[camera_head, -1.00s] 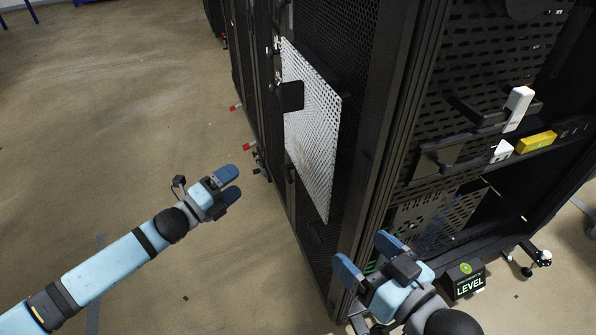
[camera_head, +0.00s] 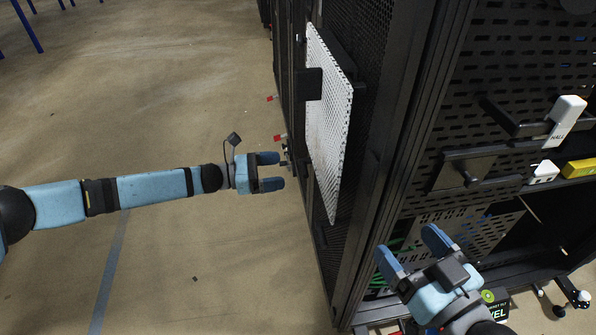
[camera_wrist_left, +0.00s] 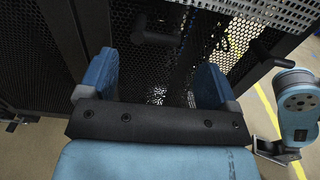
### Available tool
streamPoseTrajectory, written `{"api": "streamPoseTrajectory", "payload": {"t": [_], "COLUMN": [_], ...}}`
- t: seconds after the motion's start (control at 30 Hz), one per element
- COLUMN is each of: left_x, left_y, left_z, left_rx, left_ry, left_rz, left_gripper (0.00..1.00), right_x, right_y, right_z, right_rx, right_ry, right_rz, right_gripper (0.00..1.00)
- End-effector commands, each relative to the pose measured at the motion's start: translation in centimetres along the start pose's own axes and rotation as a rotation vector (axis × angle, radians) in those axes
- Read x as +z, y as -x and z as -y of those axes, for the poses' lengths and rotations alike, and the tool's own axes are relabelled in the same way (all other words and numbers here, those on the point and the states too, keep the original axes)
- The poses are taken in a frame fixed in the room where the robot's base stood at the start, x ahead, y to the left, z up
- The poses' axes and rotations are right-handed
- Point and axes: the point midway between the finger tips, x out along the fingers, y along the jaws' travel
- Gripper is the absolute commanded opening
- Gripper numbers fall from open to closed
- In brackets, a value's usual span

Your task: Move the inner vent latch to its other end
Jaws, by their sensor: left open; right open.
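A white perforated vent panel (camera_head: 329,125) is on the side of the black rack, with a black block (camera_head: 309,84) at its left edge. In the left wrist view, a black protruding handle (camera_wrist_left: 155,34) shows beyond the fingertips and another black handle (camera_wrist_left: 277,47) shows farther right; I cannot tell which is the inner vent latch. My left gripper (camera_head: 272,171) is open and empty, left of the panel, with its fingers pointing at the rack. It also shows in the left wrist view (camera_wrist_left: 155,72). My right gripper (camera_head: 406,245) is open and empty in front of the rack's lower corner.
The perforated rack front carries a white labelled handle (camera_head: 565,120) and a yellow block (camera_head: 580,168). Red-tipped parts (camera_head: 279,137) stick out from the rack side near my left gripper. A box marked LEVEL is partly hidden by my right gripper.

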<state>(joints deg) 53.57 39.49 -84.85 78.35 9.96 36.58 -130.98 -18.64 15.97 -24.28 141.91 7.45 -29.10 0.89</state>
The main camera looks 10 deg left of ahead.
Motion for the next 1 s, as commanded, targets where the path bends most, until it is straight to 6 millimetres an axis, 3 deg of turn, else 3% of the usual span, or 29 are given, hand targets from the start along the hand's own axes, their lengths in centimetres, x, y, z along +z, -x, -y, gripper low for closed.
{"api": "streamPoseTrajectory", "payload": {"t": [0.1,0.3,0.73,0.9,1.0], "left_x": [-0.2,-0.1,0.0,0.0,0.0], "left_y": [-2.5,-5.2,-6.1,-6.1,-6.2], "left_z": [0.0,0.0,0.0,0.1,0.2], "left_rx": [-0.002,-0.001,0.001,0.000,-0.002], "left_ry": [-0.002,-0.001,0.001,0.002,0.002], "left_rz": [0.001,0.001,0.000,0.000,0.000], "left_gripper": [0.84,0.84,0.84,0.45,0.44], "right_x": [0.2,0.0,-0.3,-0.3,-0.3], "right_y": [-0.2,-0.4,-0.5,-0.4,-0.4], "right_z": [-0.4,-0.8,-1.0,-1.0,-1.0], "right_rx": [0.002,0.006,0.005,0.005,0.006], "right_ry": [0.046,0.104,0.127,0.126,0.125], "right_rz": [-0.027,-0.056,-0.069,-0.070,-0.070], "right_gripper": [0.84,0.84,0.84,0.84,0.84]}}
